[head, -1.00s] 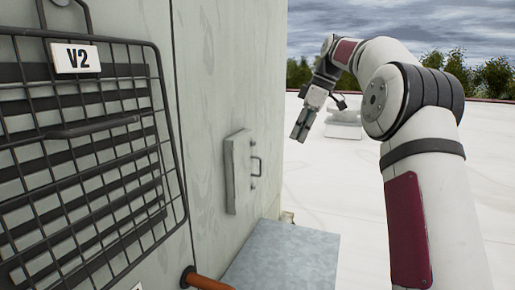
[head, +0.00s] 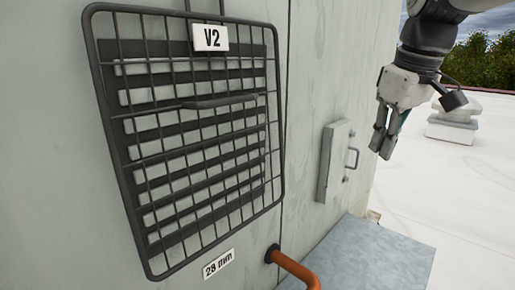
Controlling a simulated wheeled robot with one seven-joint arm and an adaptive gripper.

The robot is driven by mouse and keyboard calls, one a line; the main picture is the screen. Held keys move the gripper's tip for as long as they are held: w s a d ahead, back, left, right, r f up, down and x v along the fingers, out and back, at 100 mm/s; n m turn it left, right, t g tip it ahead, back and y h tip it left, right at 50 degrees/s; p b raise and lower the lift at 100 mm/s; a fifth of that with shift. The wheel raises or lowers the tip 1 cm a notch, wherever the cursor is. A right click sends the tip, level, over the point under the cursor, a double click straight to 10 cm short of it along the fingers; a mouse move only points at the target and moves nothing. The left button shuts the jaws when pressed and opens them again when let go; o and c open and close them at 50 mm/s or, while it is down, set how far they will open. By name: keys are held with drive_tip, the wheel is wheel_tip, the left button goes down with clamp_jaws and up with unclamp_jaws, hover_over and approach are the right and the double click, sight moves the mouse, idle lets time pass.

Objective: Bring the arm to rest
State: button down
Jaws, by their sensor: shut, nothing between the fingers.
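My gripper (head: 381,146) hangs at the upper right of the head view with its fingers pointing down. It is shut and holds nothing. It is in front of the white roof, to the right of the small wall box, and touches nothing that I can see. Only the end of my arm shows; the rest is cut off by the top and right edges.
A black wire guard (head: 104,72) labelled V2 (head: 211,38) covers a louvred vent on the pale wall. A small grey box (head: 334,160) with a handle is on the wall. A metal ledge (head: 375,260) and an orange pipe (head: 297,269) lie below. White roof (head: 455,190) is open at right.

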drive_tip(key=s+a+f+m+t, duration=0.1)
drive_tip(key=s+a+f+m, duration=0.1)
drive_tip(key=s+f, duration=0.4)
drive_tip(key=s+a+f+m, duration=0.2)
drive_tip(key=s+f, duration=0.5)
drive_tip(key=s, duration=0.7)
drive_tip(key=shift+s+m+t, duration=0.3)
drive_tip(key=shift+m+t, duration=0.1)
drive_tip(key=shift+m, duration=0.1)
